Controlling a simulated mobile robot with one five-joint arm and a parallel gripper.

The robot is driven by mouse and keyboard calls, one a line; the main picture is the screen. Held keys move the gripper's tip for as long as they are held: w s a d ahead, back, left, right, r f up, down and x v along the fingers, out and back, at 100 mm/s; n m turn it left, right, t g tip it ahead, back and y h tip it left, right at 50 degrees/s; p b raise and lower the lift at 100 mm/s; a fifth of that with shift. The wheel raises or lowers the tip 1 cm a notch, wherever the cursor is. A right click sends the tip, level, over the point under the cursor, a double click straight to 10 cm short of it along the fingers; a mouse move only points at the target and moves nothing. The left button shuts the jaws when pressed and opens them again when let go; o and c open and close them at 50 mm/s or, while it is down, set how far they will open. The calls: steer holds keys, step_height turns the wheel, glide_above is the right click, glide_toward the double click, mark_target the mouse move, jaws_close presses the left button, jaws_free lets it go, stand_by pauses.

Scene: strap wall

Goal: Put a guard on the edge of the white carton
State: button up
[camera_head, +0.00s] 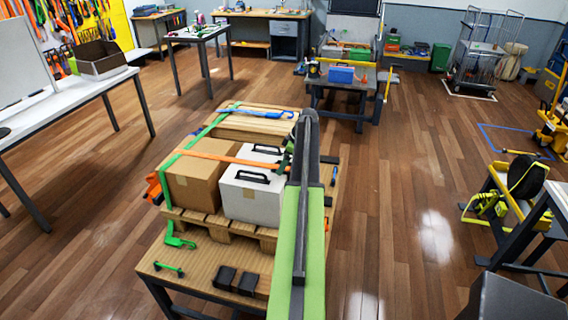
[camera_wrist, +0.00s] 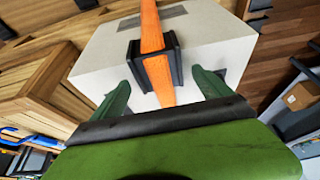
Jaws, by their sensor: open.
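The white carton (camera_head: 243,204) stands on a wooden pallet, right of a brown carton (camera_head: 194,186). An orange strap (camera_head: 215,157) runs across both cartons. In the wrist view, a black guard (camera_wrist: 134,65) sits over an edge of the white carton (camera_wrist: 100,62), with the orange strap (camera_wrist: 151,25) passing over it. My gripper (camera_wrist: 163,90) is open, with one green finger on each side of the guard and strap. I cannot tell whether the fingers touch the guard. In the head view my arm hides most of this spot. Two black guards (camera_head: 224,278) (camera_head: 248,284) lie on the table front.
The work table (camera_head: 205,291) also holds a green hook (camera_head: 178,240) and a green-ended bar (camera_head: 168,268). A green strap (camera_head: 190,146) runs over the pallet's left side. A wooden stack (camera_head: 245,125) is behind the cartons.

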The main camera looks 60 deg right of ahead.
steer(key=p+v, duration=1.6)
steer(key=v, duration=0.1)
steer(key=shift+r, duration=0.25)
